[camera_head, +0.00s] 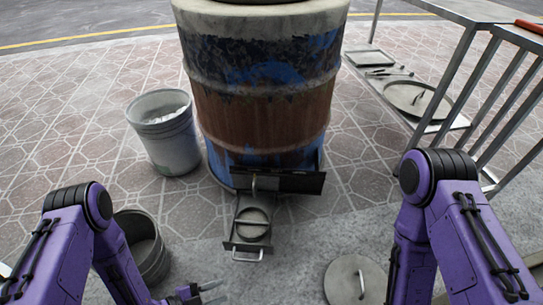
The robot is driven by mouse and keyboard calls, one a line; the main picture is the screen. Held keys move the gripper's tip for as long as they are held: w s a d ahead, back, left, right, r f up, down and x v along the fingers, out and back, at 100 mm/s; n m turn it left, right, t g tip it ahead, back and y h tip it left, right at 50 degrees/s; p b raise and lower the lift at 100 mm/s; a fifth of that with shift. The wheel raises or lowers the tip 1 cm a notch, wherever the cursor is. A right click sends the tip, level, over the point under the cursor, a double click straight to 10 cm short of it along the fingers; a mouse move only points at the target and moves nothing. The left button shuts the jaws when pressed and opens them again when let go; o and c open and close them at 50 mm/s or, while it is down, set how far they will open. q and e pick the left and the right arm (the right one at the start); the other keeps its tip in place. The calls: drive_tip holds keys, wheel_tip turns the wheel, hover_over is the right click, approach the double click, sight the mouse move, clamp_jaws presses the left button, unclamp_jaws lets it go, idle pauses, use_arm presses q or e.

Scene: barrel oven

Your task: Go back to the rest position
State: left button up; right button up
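My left gripper (214,292) is at the bottom edge of the head view, left of centre. Its two fingers point right, show a gap between them and hold nothing. My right arm comes down at the right, and its gripper is below the picture. The rusty, blue-patched barrel oven (262,115) stands upright at the centre, ahead of both arms. At its base a small tray (252,248) sticks out toward me, with a round piece (252,222) in it. A dark door panel (295,182) is at the opening. Neither arm visibly touches the barrel.
A pale bucket (168,145) stands left of the barrel. A darker bucket (148,262) is partly behind my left arm. A round lid (352,281) lies near my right arm. A metal table (470,85) with a low shelf stands at the right.

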use_arm(q)
drive_tip(key=s+a+n+g+y, duration=0.1)
drive_tip(key=s+a+n+y, duration=0.2)
drive_tip(key=a+n+y, duration=0.35)
drive_tip(key=s+a+r+n+g+y, duration=0.1)
drive_tip(key=s+a+n+y, duration=0.2)
drive_tip(key=n, duration=0.6)
drive_tip(key=s+a+n+g+y, duration=0.1)
drive_tip(key=s+a+n+y, duration=0.3)
drive_tip(key=n, duration=0.4)
wheel_tip(320, 180, down, 6)
drive_tip(key=s+g+b, duration=0.1)
drive_tip(key=b, duration=0.6)
use_arm(e)
wheel_tip(320, 180, down, 7)
drive_tip(key=s, duration=0.1)
use_arm(q)
wheel_tip(320, 180, up, 38)
drive_tip(key=w+y+p, duration=0.1)
drive_tip(key=p, duration=3.7)
drive_tip(key=shift+a+f+n+t, duration=0.15)
drive_tip(key=shift+a+n+t, duration=0.15)
drive_tip(key=shift+a+n, duration=0.15)
use_arm(e)
wheel_tip(320, 180, up, 38)
drive_tip(key=w, duration=0.1)
use_arm(q)
drive_tip(key=shift+w, duration=0.1)
